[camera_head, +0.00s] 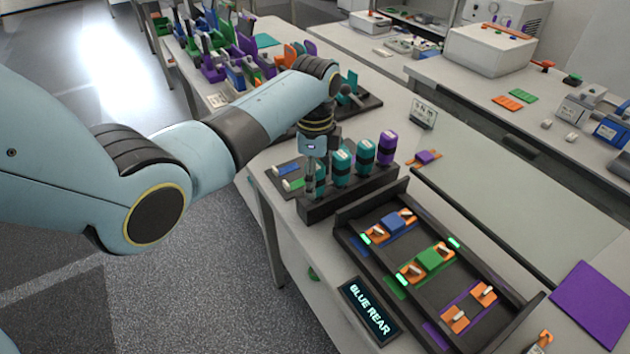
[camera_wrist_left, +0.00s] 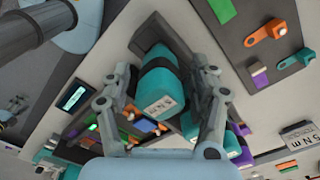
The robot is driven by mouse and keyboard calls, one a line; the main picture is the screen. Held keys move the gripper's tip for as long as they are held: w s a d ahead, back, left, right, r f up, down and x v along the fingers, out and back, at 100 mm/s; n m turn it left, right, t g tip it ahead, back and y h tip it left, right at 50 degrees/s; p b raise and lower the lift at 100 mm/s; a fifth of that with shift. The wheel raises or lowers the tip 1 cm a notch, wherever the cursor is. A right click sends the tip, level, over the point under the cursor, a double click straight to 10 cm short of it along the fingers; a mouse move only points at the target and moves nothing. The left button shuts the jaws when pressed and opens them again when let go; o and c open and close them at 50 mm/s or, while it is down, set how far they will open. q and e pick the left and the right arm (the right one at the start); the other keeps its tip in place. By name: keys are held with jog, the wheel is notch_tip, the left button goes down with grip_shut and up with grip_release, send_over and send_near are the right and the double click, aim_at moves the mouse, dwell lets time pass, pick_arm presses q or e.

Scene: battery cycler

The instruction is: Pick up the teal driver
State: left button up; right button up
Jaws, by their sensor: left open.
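A black rack (camera_head: 350,196) near the table's left edge holds upright drivers: teal ones with dark bands and one purple driver (camera_head: 386,147) at its right end. My left gripper (camera_head: 316,178) points down over the leftmost teal driver (camera_head: 321,183), which it partly hides. In the left wrist view, a teal driver (camera_wrist_left: 160,88) with a black band lies between the two open fingers (camera_wrist_left: 165,95). Whether the fingers touch it cannot be told. Two other teal drivers, a middle one (camera_head: 341,168) and one further right (camera_head: 365,156), stand beside it. My right gripper is not in view.
A dark tray (camera_head: 343,222) with blue, green and orange parts lies right of the rack, near a "BLUE REAR" display (camera_head: 368,311). A "5 Nm" sign (camera_head: 423,113) stands behind. A purple mat (camera_head: 592,306) lies at the right. Colourful bins fill the table's far end.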

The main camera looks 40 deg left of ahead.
pick_arm(q)
jog(key=c, duration=1.1)
grip_shut()
